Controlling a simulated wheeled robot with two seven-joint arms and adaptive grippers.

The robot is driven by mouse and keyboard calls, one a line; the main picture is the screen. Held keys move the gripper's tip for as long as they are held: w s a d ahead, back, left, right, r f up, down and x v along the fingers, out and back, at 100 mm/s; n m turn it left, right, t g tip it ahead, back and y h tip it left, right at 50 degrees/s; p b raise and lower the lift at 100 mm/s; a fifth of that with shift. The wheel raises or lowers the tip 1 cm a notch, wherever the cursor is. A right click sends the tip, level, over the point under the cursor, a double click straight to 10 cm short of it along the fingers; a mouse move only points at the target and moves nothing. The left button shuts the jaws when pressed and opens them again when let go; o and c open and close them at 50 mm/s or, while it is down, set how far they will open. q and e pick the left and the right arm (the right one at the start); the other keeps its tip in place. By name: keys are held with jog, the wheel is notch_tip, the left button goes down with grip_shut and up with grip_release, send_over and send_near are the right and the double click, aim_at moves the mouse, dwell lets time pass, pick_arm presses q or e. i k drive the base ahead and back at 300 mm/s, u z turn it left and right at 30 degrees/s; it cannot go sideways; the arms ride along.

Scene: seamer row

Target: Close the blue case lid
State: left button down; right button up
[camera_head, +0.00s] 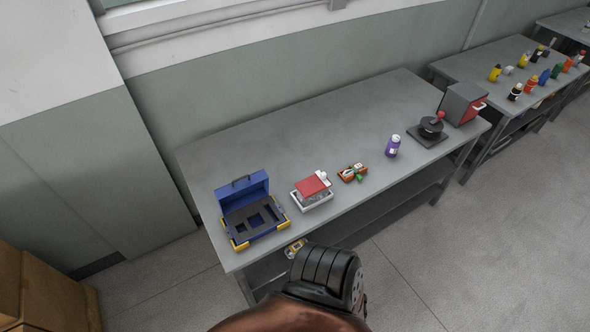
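The blue case (255,222) stands on the grey table near its front left corner. Its blue lid (243,194) is open and stands up at the back, with a dark handle on its upper edge. The case's dark inner tray with cut-outs is visible, and yellow corners show on the base. Neither of my grippers can be made out in the head view. A black ribbed part of mine shows at the bottom middle, in front of the table and apart from the case.
The grey table (300,130) also holds a white box with a red lid (313,190), an orange tray (352,173), a purple bottle (392,147), a black device (431,130) and a red-and-grey box (462,104). Cardboard boxes (45,295) stand at lower left. The table's back half is clear.

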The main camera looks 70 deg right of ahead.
aim_at(245, 191)
jog(key=z, duration=2.1)
